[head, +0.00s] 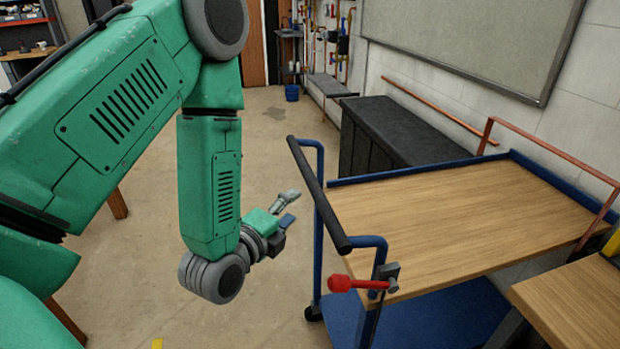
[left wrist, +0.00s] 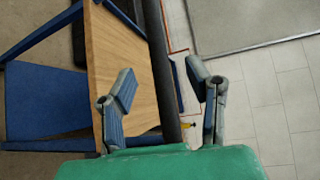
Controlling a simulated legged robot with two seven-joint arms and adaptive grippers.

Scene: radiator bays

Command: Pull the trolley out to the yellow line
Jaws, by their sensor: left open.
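The trolley (head: 440,215) has a wooden top, a blue frame and a blue lower shelf. Its black push handle (head: 318,190) runs along the near left end. A red-knobbed lever (head: 342,284) sits at the trolley's near corner. My left gripper (head: 288,208) is open and empty, left of the handle and apart from it. In the left wrist view the black handle (left wrist: 163,75) shows between the two open fingers of my left gripper (left wrist: 162,76), beyond them. A small yellow patch (head: 157,344) shows on the floor at the bottom edge; only a bit of it is visible. My right gripper is out of view.
A dark cabinet (head: 395,135) stands behind the trolley along the wall. A wooden-topped surface (head: 575,300) is close at the trolley's right. A blue bucket (head: 292,92) stands far back. The floor (head: 270,150) left of the trolley is clear.

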